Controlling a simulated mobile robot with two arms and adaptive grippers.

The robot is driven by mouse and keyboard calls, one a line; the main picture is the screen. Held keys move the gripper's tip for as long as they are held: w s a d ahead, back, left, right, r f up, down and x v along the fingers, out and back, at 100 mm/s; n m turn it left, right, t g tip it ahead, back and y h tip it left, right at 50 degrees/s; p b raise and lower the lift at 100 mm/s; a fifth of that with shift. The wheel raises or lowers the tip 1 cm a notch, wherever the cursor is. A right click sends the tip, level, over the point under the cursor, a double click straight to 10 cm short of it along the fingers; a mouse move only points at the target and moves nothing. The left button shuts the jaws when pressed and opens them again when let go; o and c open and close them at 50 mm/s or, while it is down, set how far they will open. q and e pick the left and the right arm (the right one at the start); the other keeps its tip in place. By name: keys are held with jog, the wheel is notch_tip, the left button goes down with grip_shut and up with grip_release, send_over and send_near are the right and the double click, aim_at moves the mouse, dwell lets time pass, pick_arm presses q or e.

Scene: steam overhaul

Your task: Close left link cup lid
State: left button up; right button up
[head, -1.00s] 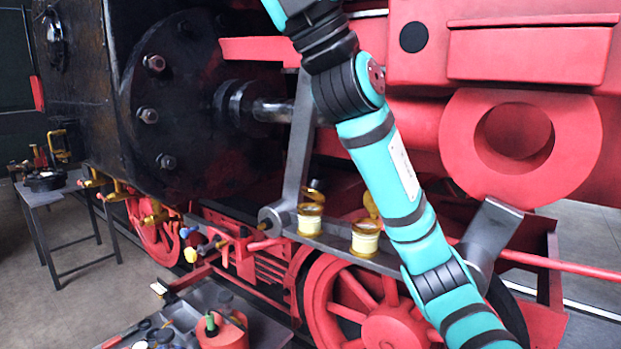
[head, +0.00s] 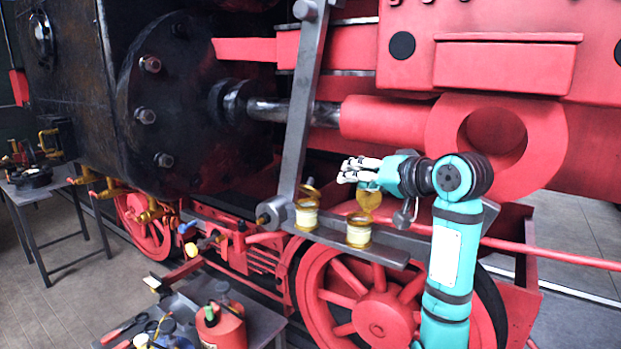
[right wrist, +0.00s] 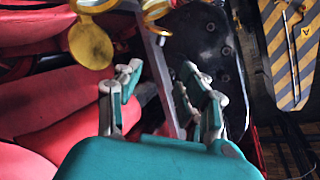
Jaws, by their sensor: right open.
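Two gold-rimmed cups with pale bodies stand on a grey link bar: the left link cup (head: 307,215) and the right cup (head: 359,231). The left cup's gold lid (head: 308,193) stands raised at its rear. The right cup's round gold lid (head: 369,200) also stands up, open. My right gripper (head: 343,170) is open and empty, pointing left, above and between the cups, just right of the left lid. In the right wrist view its spread fingers (right wrist: 160,75) hold nothing; a gold lid disc (right wrist: 90,46) and a gold ring (right wrist: 156,10) show beyond them. My left gripper is out of view.
A slanted grey rod (head: 297,120) rises just left of my fingers. A red beam (head: 385,120) lies above, and a red wheel (head: 365,305) below. A tool table (head: 265,330) with a red can (head: 221,325) stands at the lower left.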

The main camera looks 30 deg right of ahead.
aim_at(312, 179)
jog(key=p+x, duration=0.6)
jog(key=x, duration=1.1)
jog(key=shift+d, duration=0.15)
grip_shut()
jog(key=shift+w+f, duration=0.1)
jog(key=shift+w, duration=0.05)
